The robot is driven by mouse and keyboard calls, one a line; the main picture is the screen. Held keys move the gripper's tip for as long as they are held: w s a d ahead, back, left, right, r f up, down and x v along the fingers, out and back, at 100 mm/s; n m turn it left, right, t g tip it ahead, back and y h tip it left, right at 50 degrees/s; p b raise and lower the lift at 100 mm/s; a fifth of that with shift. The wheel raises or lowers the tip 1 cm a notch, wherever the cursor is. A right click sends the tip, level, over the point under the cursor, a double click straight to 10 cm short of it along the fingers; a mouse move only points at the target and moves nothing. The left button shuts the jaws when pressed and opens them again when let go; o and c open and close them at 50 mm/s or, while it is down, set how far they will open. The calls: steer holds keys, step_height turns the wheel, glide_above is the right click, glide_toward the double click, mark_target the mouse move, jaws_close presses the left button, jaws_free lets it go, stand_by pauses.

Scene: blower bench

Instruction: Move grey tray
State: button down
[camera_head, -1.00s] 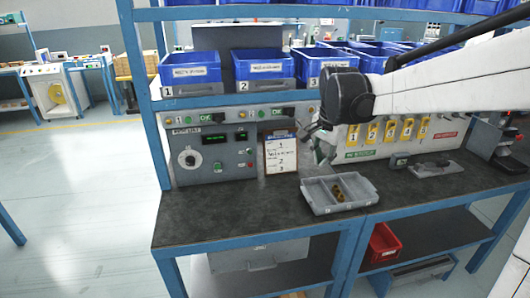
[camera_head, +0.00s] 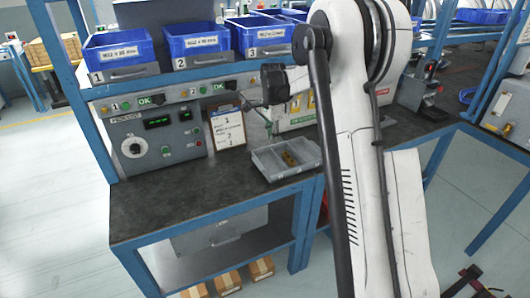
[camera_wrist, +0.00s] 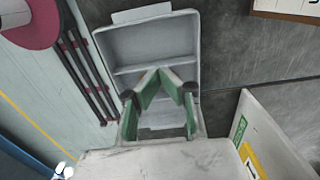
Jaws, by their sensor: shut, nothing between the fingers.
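The grey tray (camera_head: 268,167) lies on the dark bench top near its front edge, below the clipboard. The tray also shows in the wrist view (camera_wrist: 152,45), partly covered by my gripper. My gripper (camera_wrist: 165,76) has green fingers that come together over the tray with nothing between them. In the head view my gripper (camera_head: 264,122) is small and partly hidden, just above and behind the tray. I cannot tell whether it touches the tray.
Blue bins (camera_head: 118,48) stand on a shelf above the bench. A control panel (camera_head: 155,140) and a clipboard (camera_head: 228,129) stand behind the tray. The bench top (camera_head: 170,200) left of the tray is clear. Cardboard boxes (camera_head: 228,282) sit below.

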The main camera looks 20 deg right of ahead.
mark_target(271, 163)
step_height(271, 163, down, 10)
steer(key=shift+b, duration=0.6)
steer(key=a, duration=0.2)
steer(key=shift+a+r, duration=0.25)
steer(key=shift+a, duration=0.8)
steer(key=shift+s, duration=0.1)
